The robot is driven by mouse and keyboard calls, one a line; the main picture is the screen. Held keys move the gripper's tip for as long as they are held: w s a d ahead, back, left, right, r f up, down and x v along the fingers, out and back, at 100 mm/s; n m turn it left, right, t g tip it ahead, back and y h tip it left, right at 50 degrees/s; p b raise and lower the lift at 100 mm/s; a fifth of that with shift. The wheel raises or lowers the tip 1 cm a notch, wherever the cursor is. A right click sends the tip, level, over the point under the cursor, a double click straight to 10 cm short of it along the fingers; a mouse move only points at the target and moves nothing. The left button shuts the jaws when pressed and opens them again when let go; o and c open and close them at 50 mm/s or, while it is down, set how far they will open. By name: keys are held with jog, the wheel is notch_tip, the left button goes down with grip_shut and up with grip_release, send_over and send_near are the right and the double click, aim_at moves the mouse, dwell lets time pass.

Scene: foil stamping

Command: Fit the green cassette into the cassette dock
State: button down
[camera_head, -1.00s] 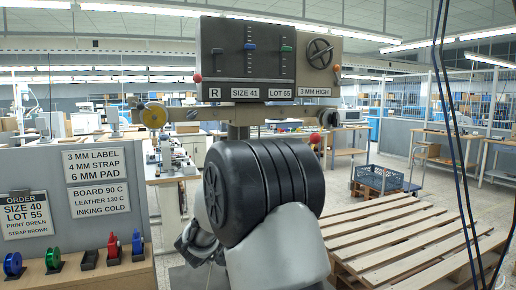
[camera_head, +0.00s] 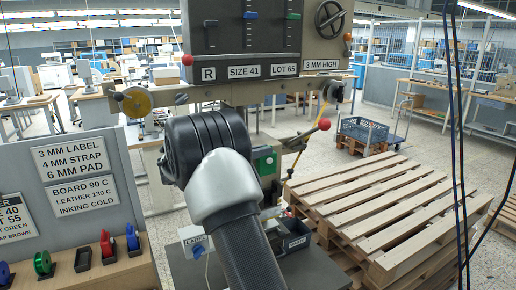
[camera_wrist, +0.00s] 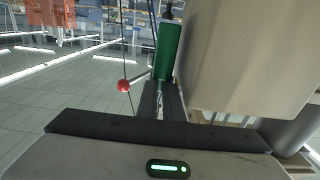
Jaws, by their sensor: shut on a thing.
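In the head view my own arm hides the gripper, in front of the stamping machine (camera_head: 243,35). A green part (camera_head: 266,162) shows just right of my wrist there; I cannot tell whether it is the held cassette or part of the machine. I cannot clearly pick out the cassette dock.
A red-knobbed lever (camera_head: 324,125) sticks out at the machine's right; its knob (camera_wrist: 123,86) is left of the cassette in the wrist view. Spools and an empty holder (camera_head: 83,258) line the left shelf. A pallet (camera_head: 385,205) lies right.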

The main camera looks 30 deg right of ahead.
aim_at(258, 169)
jog(key=shift+a+f, duration=0.1)
jog(key=shift+f+b, duration=1.4)
jog(key=shift+f, duration=1.45)
jog(key=shift+p, duration=0.55)
jog(key=shift+f+b, duration=1.5)
jog(key=shift+f, duration=1.35)
jog(key=c, duration=1.8)
grip_release()
jog(key=shift+r, duration=0.2)
jog(key=shift+c, duration=0.2)
jog(key=shift+a, duration=0.1)
